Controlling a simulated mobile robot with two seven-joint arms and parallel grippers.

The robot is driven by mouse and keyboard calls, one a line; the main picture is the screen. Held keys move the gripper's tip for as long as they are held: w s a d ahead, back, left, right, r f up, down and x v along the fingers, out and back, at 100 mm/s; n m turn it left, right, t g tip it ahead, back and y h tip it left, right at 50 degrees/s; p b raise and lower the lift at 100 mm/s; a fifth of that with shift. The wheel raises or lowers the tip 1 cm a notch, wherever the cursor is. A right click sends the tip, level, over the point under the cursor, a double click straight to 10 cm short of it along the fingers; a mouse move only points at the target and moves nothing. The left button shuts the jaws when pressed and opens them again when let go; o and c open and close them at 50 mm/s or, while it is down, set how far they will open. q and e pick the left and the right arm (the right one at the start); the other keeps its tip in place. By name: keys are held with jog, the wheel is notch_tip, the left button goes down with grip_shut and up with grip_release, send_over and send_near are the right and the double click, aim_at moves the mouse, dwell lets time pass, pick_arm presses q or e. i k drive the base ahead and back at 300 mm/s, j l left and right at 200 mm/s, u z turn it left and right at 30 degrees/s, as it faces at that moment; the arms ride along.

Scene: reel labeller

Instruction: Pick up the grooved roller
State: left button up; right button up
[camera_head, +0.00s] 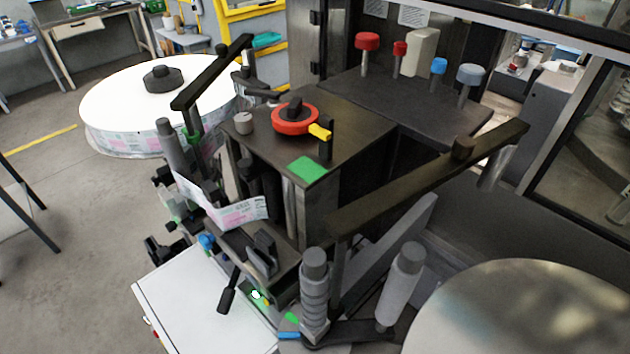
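The grooved roller (314,296) is most likely the grey upright cylinder with rings around its body, at the lower middle of the head view. It stands upright on the labeller's dark lower arm plate (350,334). A smooth grey roller (400,287) stands tilted to its right, apart from it. Neither of my grippers shows in this view.
A long dark bar (430,180) runs above and behind the rollers. A large round metal disc (520,310) is at right. A label reel (135,90) is at left. The labeller block (345,120) carries a red knob (277,122). A white box (195,295) stands lower left.

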aim_at(314, 270)
jog(key=u, duration=5.95)
jog(key=k+l+u, duration=0.2)
jog(key=k, duration=0.7)
jog(key=k+j+u, duration=0.15)
jog(key=k, duration=0.7)
jog(key=k+j+u, duration=0.2)
jog(key=k, duration=0.65)
jog(key=i+l+u, duration=0.2)
jog(key=u, duration=0.3)
jog(key=i+l+u, duration=0.3)
jog(key=u, duration=0.2)
jog(key=i+l+u, duration=0.2)
jog(key=l+u, duration=0.55)
jog(key=u, duration=0.2)
jog(key=i+l+u, duration=0.1)
jog(key=l+u, duration=0.2)
jog(key=u, duration=0.2)
jog(key=l+u, duration=0.25)
jog(key=u, duration=0.2)
jog(key=l+u, duration=0.25)
jog(key=u, duration=0.2)
jog(key=k+l+u, duration=0.15)
jog(key=u, duration=0.35)
